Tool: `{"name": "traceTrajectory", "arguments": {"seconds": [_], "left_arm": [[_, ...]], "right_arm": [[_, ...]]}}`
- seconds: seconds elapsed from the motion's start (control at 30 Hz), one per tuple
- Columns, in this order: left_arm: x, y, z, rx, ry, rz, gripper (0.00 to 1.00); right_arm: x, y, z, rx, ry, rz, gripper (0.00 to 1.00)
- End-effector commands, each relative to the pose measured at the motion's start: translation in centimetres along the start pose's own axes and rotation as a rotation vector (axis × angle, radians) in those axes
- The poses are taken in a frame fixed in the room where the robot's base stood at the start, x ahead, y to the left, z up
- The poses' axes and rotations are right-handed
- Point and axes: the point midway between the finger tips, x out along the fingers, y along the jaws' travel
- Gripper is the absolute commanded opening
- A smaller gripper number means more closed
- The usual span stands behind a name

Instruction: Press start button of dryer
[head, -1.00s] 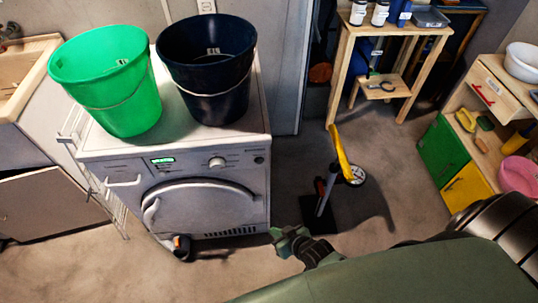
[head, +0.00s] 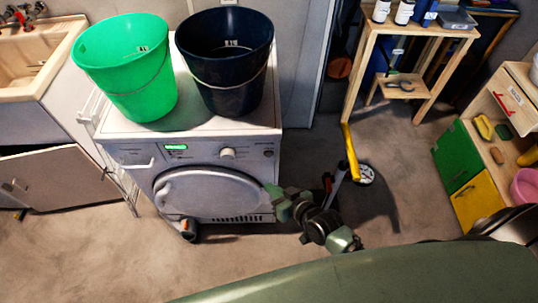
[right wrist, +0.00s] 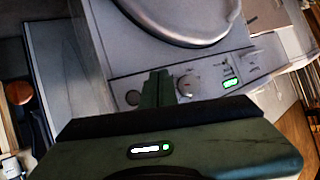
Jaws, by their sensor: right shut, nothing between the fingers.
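The white dryer (head: 140,150) stands at the left of centre in the head view. Its front panel has a lit green display (head: 176,148), a round knob (head: 227,153) and a small dark round button (head: 268,153) at the right end. My right gripper (head: 271,189) is shut and empty, beside the right edge of the dryer's front, below the button in the picture. In the right wrist view the dryer appears upside down; the closed fingers (right wrist: 158,84) overlap the panel between the button (right wrist: 133,97) and the knob (right wrist: 187,84). Contact cannot be told. My left gripper is out of view.
A green bucket (head: 130,75) and a dark bucket (head: 227,65) stand on the dryer. A yellow-handled tool (head: 351,155) stands right of the dryer. A small dark object (head: 187,229) lies at its foot.

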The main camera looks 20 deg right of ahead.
Motion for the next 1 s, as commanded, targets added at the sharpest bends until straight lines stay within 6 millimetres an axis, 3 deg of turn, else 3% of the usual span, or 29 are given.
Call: {"name": "traceTrajectory", "arguments": {"seconds": [0.6, 1.0], "left_arm": [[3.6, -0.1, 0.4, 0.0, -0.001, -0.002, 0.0], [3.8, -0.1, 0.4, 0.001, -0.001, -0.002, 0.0]], "right_arm": [[5.3, 3.9, -3.6, -0.002, 0.0, 0.001, 0.0], [5.9, 4.4, -4.3, 0.0, -0.001, 0.001, 0.0]]}}
